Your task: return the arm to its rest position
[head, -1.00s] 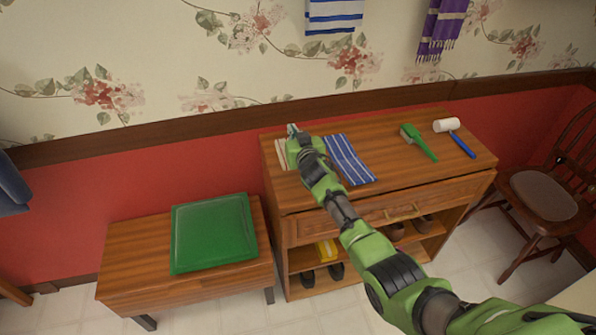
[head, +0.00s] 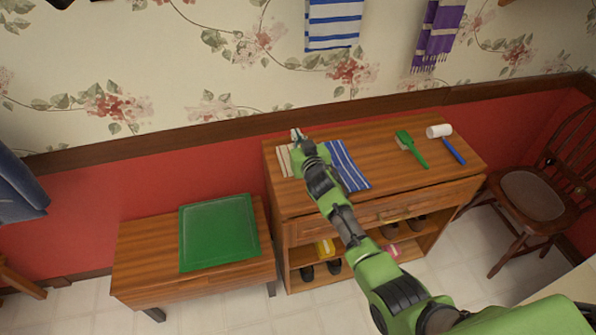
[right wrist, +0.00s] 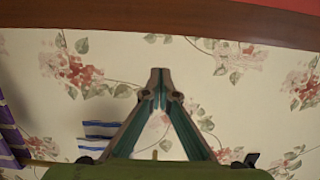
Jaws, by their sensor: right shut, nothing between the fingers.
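My right arm comes in from the lower right of the head view and reaches over the wooden cabinet (head: 400,160). Its gripper (head: 296,134) is above the left part of the cabinet top, near the wall. In the right wrist view the gripper's fingertips (right wrist: 160,72) meet, with nothing between them. Behind them that view shows only wallpaper, the wall trim and hanging cloths. A blue-and-white striped cloth (head: 347,166) lies on the cabinet top, partly hidden behind my arm. My left gripper is not in view.
A green brush (head: 411,149) and a lint roller (head: 439,132) lie on the cabinet's right side. Shoes stand on the shelves below. A low bench (head: 150,262) with a green cushion (head: 219,232) stands left, a chair (head: 533,196) right. A striped towel (head: 333,25) and purple scarf (head: 436,35) hang above.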

